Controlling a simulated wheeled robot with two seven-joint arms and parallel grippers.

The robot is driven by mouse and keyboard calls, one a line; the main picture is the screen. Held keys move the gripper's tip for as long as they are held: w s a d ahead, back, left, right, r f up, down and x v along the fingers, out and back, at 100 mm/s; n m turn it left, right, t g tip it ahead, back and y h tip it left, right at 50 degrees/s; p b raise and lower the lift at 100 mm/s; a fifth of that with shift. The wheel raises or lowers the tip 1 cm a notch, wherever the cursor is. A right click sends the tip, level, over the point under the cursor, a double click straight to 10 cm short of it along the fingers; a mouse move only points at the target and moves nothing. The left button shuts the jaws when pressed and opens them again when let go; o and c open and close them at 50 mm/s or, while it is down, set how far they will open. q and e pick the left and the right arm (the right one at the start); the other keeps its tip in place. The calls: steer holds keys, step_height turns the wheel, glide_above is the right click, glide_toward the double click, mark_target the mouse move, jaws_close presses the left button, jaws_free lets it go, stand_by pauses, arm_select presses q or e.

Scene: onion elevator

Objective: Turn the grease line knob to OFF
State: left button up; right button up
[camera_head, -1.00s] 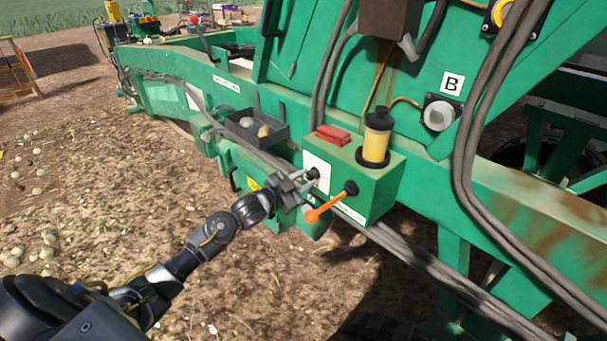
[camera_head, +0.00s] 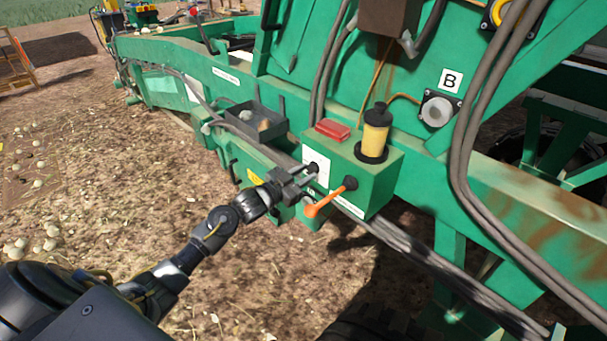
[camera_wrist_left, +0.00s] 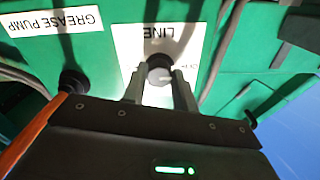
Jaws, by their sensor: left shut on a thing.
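The grease line knob (camera_head: 313,168) is a small black knob on a white label plate (camera_head: 318,160) on the left face of a green box (camera_head: 375,185). In the left wrist view the knob (camera_wrist_left: 160,70) sits in front of the white plate marked "LINE". My left gripper (camera_head: 310,176) reaches it from the lower left. In the wrist view its two fingers (camera_wrist_left: 160,84) are at either side of the knob, shut on it. The knob's pointer and exact setting cannot be read. My right gripper is not in view.
An orange-handled lever (camera_head: 330,197) sticks out of the box just right of my gripper. A yellow grease canister (camera_head: 374,135) and a red block (camera_head: 333,129) stand on top. A dark tray (camera_head: 256,122) is behind. Thick hoses (camera_head: 410,248) run below.

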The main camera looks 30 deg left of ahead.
arm_select(q)
steer(key=o, duration=1)
steer(key=shift+s+a+f, duration=0.1)
steer(key=shift+s, duration=0.15)
steer(key=shift+b+v, duration=1.8)
steer(key=shift+v, duration=3.35)
